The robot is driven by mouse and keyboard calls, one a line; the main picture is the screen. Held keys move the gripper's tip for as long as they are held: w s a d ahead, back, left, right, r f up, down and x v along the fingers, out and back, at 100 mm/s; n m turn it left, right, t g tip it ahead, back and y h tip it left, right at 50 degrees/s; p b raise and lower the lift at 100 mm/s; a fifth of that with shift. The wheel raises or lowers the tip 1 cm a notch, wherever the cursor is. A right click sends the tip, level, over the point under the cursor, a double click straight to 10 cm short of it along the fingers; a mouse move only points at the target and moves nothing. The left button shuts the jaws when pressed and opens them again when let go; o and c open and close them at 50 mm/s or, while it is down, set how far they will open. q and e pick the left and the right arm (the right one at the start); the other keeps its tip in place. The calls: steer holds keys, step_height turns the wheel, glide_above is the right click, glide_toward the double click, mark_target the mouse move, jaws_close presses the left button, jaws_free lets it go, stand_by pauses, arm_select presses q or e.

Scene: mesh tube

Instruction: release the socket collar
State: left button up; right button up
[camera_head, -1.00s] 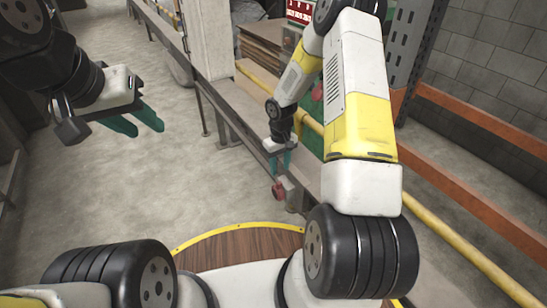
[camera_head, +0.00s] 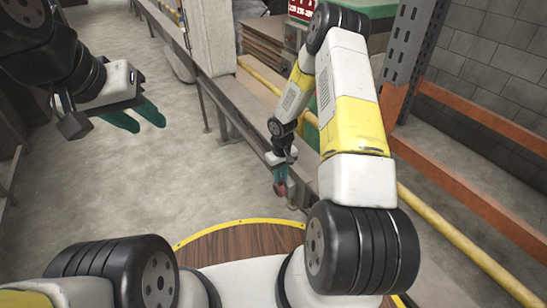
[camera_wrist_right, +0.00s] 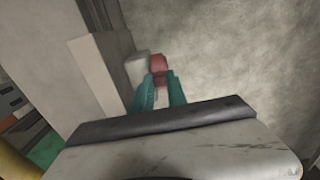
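The red socket collar (camera_head: 281,189) is low beside the metal rail, at the centre of the head view. In the right wrist view the collar (camera_wrist_right: 159,64) sits just past the fingertips, against a pale grey block (camera_wrist_right: 137,69). My right gripper (camera_head: 280,184) points down at it. Its teal fingers (camera_wrist_right: 160,82) lie on either side of the red part with little or no gap, and appear shut on it. The fingers hide part of the collar. My left gripper (camera_head: 150,126) hangs at the upper left, open and empty, far from the collar.
The metal rail (camera_head: 232,113) and a yellow pipe (camera_head: 440,232) run close by my right arm. Orange beams (camera_head: 470,190) stand to the right. The concrete floor (camera_head: 110,185) at left is clear.

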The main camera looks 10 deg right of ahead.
jaws_close()
steer(key=shift+w+g, duration=0.35)
steer(key=shift+g, duration=0.05)
steer(key=shift+w+a+g+h, duration=0.1)
steer(key=shift+a+g+h, duration=0.05)
steer(key=shift+g+h, duration=0.15)
steer(key=o, duration=0.6)
jaws_free()
steer(key=shift+o, duration=0.2)
steer(key=shift+r, duration=0.1)
step_height(320, 180, up, 8)
steer(key=shift+w+a+f, duration=0.15)
steer(key=shift+w+f, duration=0.05)
steer(key=shift+w, duration=0.25)
